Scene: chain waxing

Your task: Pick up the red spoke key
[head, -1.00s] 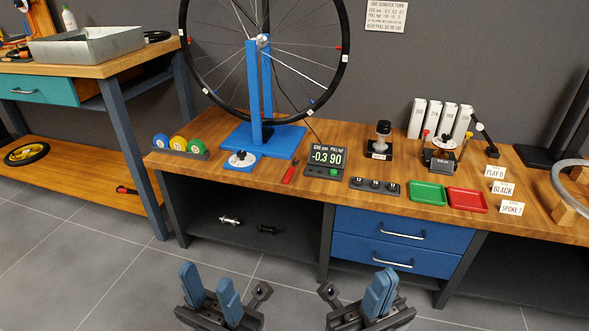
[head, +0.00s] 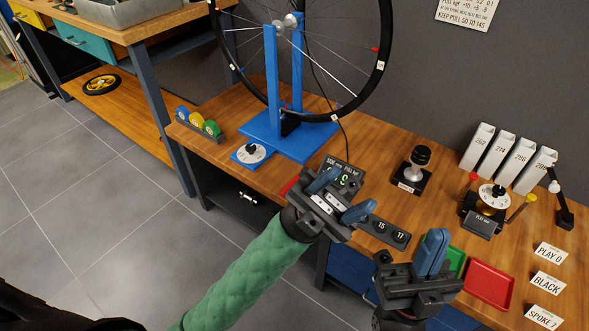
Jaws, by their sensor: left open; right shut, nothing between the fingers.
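A slim red tool (head: 289,184), the only thing on the bench like a red spoke key, lies left of the dark digital display (head: 347,176). Only a small red part shows; my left gripper hides the rest. My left gripper (head: 340,197) is open with its blue fingers apart, over the bench front near the red tool and in front of the display. I cannot tell whether it touches anything. My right gripper (head: 434,254) is shut and empty, in front of the green tray (head: 457,261).
A rack with blue, yellow and green discs (head: 197,122) and a white dial (head: 251,152) stand left. The blue wheel stand (head: 320,143) is behind. A small block with numbered sockets (head: 384,229), a red tray (head: 490,281) and a plunger-topped gauge (head: 414,170) stand right.

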